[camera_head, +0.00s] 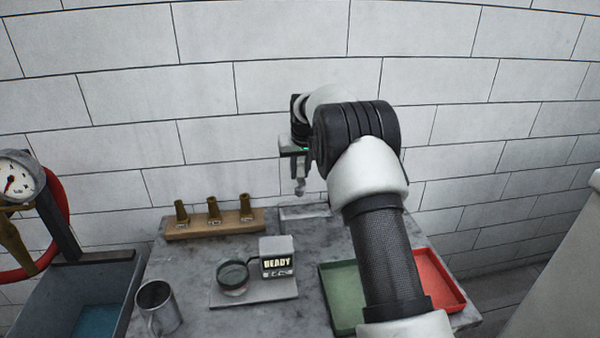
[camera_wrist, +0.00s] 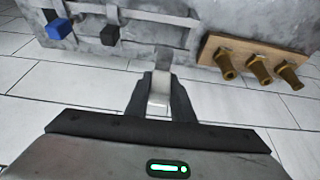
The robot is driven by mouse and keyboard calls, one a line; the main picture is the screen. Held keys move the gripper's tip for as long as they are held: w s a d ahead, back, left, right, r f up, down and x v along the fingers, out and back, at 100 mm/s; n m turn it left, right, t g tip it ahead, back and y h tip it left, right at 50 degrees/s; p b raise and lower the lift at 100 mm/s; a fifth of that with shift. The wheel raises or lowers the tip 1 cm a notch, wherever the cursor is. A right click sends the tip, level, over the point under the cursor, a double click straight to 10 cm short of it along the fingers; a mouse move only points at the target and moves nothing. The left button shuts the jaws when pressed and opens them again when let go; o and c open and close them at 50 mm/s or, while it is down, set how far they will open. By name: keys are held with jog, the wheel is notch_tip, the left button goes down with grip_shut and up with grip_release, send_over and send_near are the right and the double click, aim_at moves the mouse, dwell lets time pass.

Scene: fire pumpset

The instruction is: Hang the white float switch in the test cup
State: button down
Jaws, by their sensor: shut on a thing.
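My gripper (camera_head: 296,168) is raised above the back of the bench, pointing down. It is shut on the white float switch (camera_head: 300,187), a small pale piece that hangs below the jaws. In the wrist view the float switch (camera_wrist: 158,101) sits between the two dark fingers of my gripper (camera_wrist: 161,92). The test cup appears to be the round clear cup (camera_head: 233,279) on a grey stand beside a box with a lit READY display (camera_head: 277,262). It stands in front of and to the left of my gripper, apart from it.
Brass nozzles stand on a wooden block (camera_head: 177,230) at the back left. A metal mug (camera_head: 158,305) is left of the stand. Green (camera_head: 341,298) and red (camera_head: 440,279) trays lie right, partly behind my arm. The wrist view shows blue (camera_wrist: 59,28) and black (camera_wrist: 110,35) pieces by a rack.

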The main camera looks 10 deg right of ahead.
jog(key=shift+r+p, duration=2.05)
jog(key=shift+r, duration=0.95)
jog(key=shift+s+f, duration=0.1)
